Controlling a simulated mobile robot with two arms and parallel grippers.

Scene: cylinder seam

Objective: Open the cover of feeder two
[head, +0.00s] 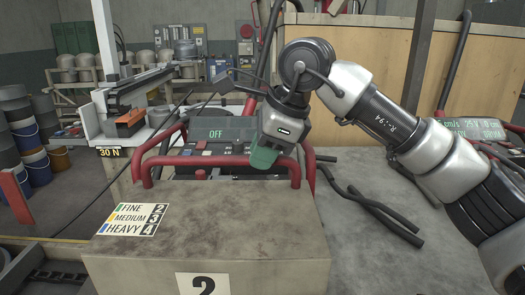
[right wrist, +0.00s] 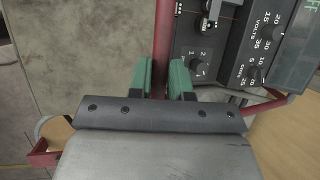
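Feeder two appears to be the grey machine with an "OFF" display (head: 216,134), behind a grey block (head: 220,225) bearing a "2" plate (head: 203,285). Red tubular bars (head: 157,169) run around the feeder's front. My right gripper (head: 263,159), with green fingers, is at the front red bar, pointing down. In the right wrist view, the red bar (right wrist: 163,40) passes between the fingers (right wrist: 163,80), which are apart with little gap; whether they press on it cannot be told. I cannot make out a separate cover. My left gripper is not in view.
A card reading fine, medium and heavy (head: 134,218) lies on the block's top, otherwise bare. Dark hoses (head: 385,213) lie to the right. A wooden panel (head: 365,50) stands behind. In the right wrist view, a panel with knobs (right wrist: 225,55) is beside the fingers.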

